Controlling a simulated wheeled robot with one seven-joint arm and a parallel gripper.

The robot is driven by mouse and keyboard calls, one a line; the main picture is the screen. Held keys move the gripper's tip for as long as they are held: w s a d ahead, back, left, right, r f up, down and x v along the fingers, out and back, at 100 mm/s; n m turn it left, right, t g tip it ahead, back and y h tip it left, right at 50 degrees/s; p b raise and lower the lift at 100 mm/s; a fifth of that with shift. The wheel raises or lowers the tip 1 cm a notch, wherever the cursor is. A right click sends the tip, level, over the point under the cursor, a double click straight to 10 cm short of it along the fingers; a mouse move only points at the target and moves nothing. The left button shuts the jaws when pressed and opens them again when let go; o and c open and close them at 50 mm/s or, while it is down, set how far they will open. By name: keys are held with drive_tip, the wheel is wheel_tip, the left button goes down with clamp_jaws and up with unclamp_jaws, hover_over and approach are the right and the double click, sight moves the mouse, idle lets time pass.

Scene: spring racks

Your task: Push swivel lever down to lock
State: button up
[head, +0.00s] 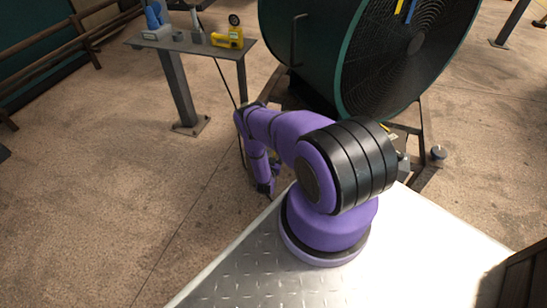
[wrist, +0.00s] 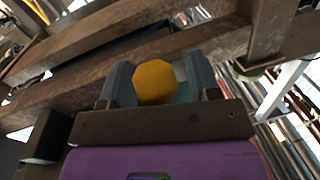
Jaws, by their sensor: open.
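In the wrist view, my gripper (wrist: 158,66) is open, with one grey finger on each side of an orange-yellow faceted knob (wrist: 156,84). The knob shows in the gap between the fingers; I cannot tell whether either finger touches it. No lever arm can be made out behind it, so I cannot tell whether it is the swivel lever's end. In the head view, my gripper (head: 265,190) hangs low, left of my arm's base, close to the floor. No lever can be made out there.
A large green drum fan (head: 335,55) stands on a frame behind my arm. A metal table (head: 190,48) with a yellow device (head: 228,38) stands at the back left. Brown beams (wrist: 85,45) cross behind my gripper in the wrist view. The floor at left is clear.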

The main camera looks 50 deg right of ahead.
drive_tip(key=shift+c, duration=0.5)
clamp_jaws()
drive_tip(key=shift+s+a+r+y, duration=0.1)
drive_tip(key=shift+a+r+y, duration=0.05)
drive_tip(key=shift+y, duration=0.15)
drive_tip(key=shift+o, duration=0.5)
unclamp_jaws()
drive_tip(key=shift+a, duration=0.1)
drive_tip(key=v, duration=1)
drive_tip(key=shift+s+a, duration=0.2)
drive_tip(key=shift+a, duration=0.05)
drive_tip(key=shift+r, duration=0.1)
